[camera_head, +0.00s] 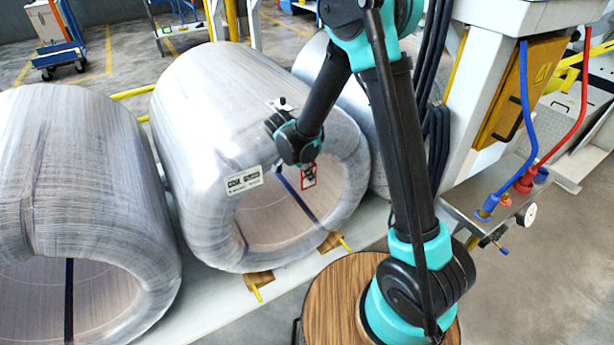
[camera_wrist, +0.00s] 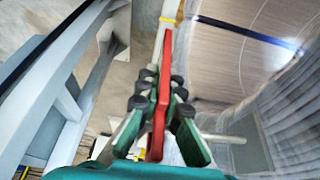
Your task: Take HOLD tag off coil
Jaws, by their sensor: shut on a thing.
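The HOLD tag (camera_head: 309,177) has a red border and hangs at the front opening of the middle wrapped coil (camera_head: 205,105). In the wrist view the tag (camera_wrist: 158,105) shows edge-on as a thin red strip. My gripper (camera_head: 305,167) reaches down in front of the coil's upper inner rim. In the wrist view my gripper's (camera_wrist: 160,88) black-padded fingers close on the red strip from both sides. The coil (camera_wrist: 280,110) fills the right of that view, beside the tag. I cannot tell whether the tag still touches the coil or its strap.
A dark blue strap (camera_head: 297,196) crosses the coil's bore. A white label (camera_head: 243,180) is on its face. Another coil (camera_head: 70,170) stands left, and one is partly hidden behind my arm. A round wooden top (camera_head: 335,295) is below. Hoses and a machine post stand right.

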